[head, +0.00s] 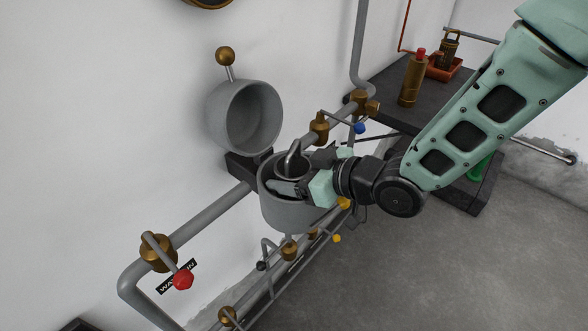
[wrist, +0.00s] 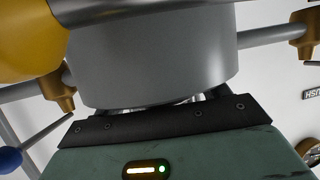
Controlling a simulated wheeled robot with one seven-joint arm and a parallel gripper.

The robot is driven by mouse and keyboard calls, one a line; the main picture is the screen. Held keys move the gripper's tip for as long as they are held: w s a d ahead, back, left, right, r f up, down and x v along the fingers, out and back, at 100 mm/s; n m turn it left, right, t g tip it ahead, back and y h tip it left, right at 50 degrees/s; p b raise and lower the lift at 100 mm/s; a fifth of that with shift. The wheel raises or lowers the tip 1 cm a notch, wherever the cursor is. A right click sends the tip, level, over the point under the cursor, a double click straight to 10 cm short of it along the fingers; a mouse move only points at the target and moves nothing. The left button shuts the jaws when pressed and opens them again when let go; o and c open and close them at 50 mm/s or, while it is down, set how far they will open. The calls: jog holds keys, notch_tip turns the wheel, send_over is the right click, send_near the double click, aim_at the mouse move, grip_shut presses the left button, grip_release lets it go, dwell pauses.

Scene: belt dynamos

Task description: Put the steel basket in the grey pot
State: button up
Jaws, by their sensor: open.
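The grey pot (head: 287,213) is fixed on the wall pipe, and its round lid (head: 253,116) is swung up and open behind it. The steel basket (head: 292,158) appears to sit inside the pot, with its dark looped handle standing above the rim; its lower part is hidden. My gripper (head: 297,176) is open at the pot's mouth, its fingers close to the basket; I cannot tell whether they touch it. In the wrist view the pot's grey outer wall (wrist: 155,65) fills the middle, and the fingertips and basket are mostly hidden.
Pipes with brass valves run along the wall. A red-knobbed valve (head: 183,279) is at lower left; a blue knob (head: 360,128) and a yellow knob (head: 343,203) are near my gripper. A dark table (head: 382,98) holds a brass bottle (head: 412,80) and red tray (head: 446,70).

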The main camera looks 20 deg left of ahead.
jog(key=s+d+r+m+h, duration=0.1)
jog(key=s+d+h, duration=0.15)
jog(key=d, duration=0.45)
jog(key=s+d+r+m+h+b, duration=0.1)
jog(key=d+r+m+h, duration=0.15)
jog(key=d, duration=0.45)
jog(key=s+d+r+m+h, duration=0.1)
jog(key=s+d+h, duration=0.1)
jog(key=d+h, duration=0.35)
jog(key=s+d+r+m+g+h, duration=0.2)
jog(key=s+d+m+g, duration=0.1)
jog(key=s+d, duration=0.5)
jog(key=s, duration=0.3)
jog(key=shift+s+d, duration=0.3)
jog(key=shift+r, duration=0.1)
